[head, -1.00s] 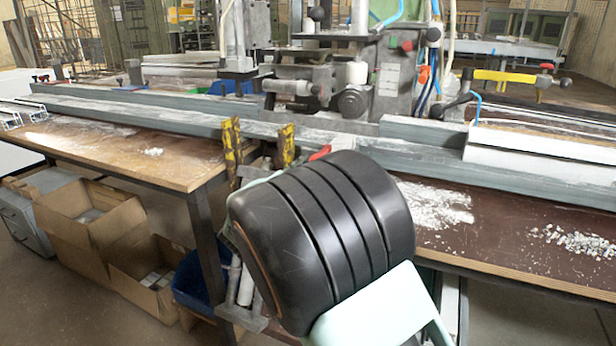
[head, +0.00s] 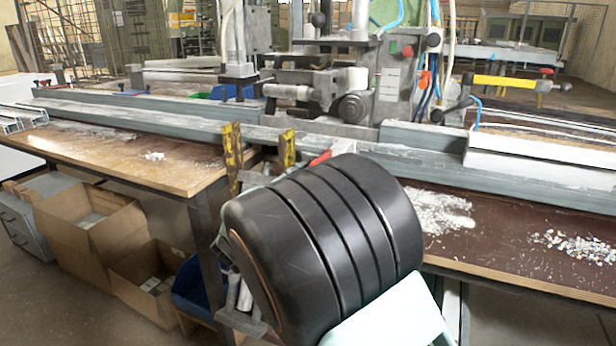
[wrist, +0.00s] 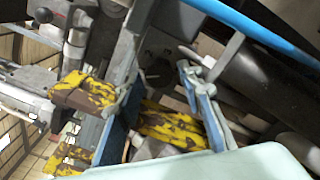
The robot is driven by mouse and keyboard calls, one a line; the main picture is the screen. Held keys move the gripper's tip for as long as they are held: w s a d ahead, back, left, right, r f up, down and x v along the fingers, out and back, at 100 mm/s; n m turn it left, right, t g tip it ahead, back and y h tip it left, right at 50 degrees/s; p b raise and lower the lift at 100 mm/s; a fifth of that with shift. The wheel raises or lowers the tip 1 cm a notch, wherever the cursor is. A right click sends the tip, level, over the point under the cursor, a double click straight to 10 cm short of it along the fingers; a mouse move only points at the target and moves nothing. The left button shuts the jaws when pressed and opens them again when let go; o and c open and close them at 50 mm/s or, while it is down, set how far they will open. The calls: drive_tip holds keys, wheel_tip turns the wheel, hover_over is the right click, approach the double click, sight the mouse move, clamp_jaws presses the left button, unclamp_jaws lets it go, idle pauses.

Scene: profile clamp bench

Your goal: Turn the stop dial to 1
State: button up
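My gripper (head: 259,140) shows in the head view just beyond my black arm joint, in front of the bench. Its two worn yellow fingers are apart, with nothing visible between them. Yellow finger parts also show in the wrist view, beside grey-blue linkages. The machine (head: 390,85) behind the bench carries a dark round knob (head: 354,107) and a small red button (head: 407,51). My gripper appears apart from these.
A long grey profile rail (head: 180,115) runs across the bench. The wooden bench top (head: 110,160) is partly bare at left. White chips (head: 575,245) lie at right. A yellow bar (head: 505,82) extends at the right. Cardboard boxes (head: 95,235) stand on the floor at left.

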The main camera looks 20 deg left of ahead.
drive_tip(key=s, duration=1)
drive_tip(key=shift+a, duration=0.45)
drive_tip(key=shift+s, duration=0.1)
